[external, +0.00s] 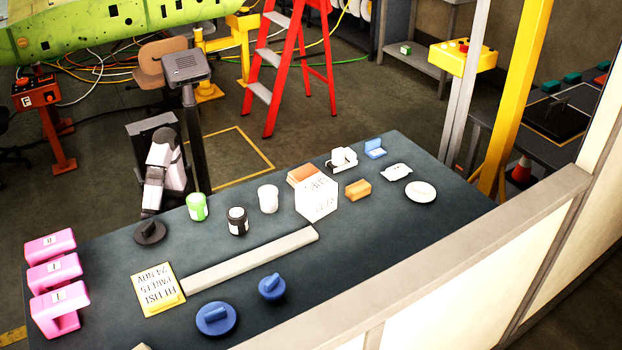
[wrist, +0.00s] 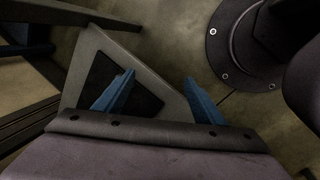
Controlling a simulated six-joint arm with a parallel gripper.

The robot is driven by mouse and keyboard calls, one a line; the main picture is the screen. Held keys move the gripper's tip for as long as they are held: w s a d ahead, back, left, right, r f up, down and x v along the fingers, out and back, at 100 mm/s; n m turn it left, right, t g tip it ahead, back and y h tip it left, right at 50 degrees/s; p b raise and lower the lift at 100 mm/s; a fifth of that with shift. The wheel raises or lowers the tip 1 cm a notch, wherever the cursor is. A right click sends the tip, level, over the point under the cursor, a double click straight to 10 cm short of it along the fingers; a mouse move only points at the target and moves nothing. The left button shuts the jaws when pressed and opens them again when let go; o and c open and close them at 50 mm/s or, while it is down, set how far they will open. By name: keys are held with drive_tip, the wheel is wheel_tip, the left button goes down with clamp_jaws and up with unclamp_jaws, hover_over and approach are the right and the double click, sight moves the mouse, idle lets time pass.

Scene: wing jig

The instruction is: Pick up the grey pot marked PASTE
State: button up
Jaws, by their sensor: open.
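A pale grey-white pot (external: 268,198) stands upright on the dark table, right of a black jar (external: 237,220) and a green jar (external: 197,206). Its marking is too small to read, so I cannot confirm the word PASTE. In the wrist view my gripper (wrist: 155,90) shows two blue fingers spread apart with nothing between them. Behind them are a pale angled frame with a dark panel and the floor. No pot shows in the wrist view. In the external view my arm is folded at the table's back left edge, and its fingers cannot be made out.
A white box with lettering (external: 318,199) stands close right of the pot. A long grey bar (external: 250,260) lies in front. A yellow lettered plate (external: 157,290), pink blocks (external: 58,275) and blue knobbed pieces (external: 216,319) occupy the left and front. The right front table is clear.

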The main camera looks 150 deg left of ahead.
drive_tip(key=s+d+r+n+g+h+p, duration=0.1)
drive_tip(key=s+r+n+g+p, duration=0.25)
drive_tip(key=r+p, duration=1)
drive_tip(key=s+r+n+g+h+p, duration=0.15)
drive_tip(key=s+r+n+p, duration=0.3)
drive_tip(key=r+p, duration=0.9)
drive_tip(key=w+a+r+m+t+y+p, duration=0.15)
drive_tip(key=w+a+r+m+p, duration=0.25)
drive_tip(key=a+r+p, duration=0.45)
drive_tip(key=w+a+r+m+t+y+p, duration=0.1)
drive_tip(key=w+a+r+m+y+p, duration=0.25)
drive_tip(key=r+p, duration=0.8)
drive_tip(key=w+a+r+m+t+y+p, duration=0.1)
drive_tip(key=w+a+r+m+p, duration=0.35)
drive_tip(key=a+r+p, duration=0.5)
drive_tip(key=n+b, duration=0.1)
drive_tip(key=b, duration=0.9)
approach(269, 199)
drive_tip(key=s+f, duration=0.2)
drive_tip(key=f, duration=0.1)
drive_tip(key=s+f, duration=0.1)
drive_tip(key=f, duration=0.1)
drive_tip(key=shift+a, duration=0.1)
drive_tip(key=shift+a+f, duration=0.15)
drive_tip(key=shift+a, duration=0.3)
drive_tip(key=shift+a+f+p, duration=0.1)
drive_tip(key=shift+f+p, duration=1.25)
drive_tip(key=shift+f, duration=2.3)
drive_tip(key=shift+w, duration=0.1)
drive_tip(key=c, duration=1.1)
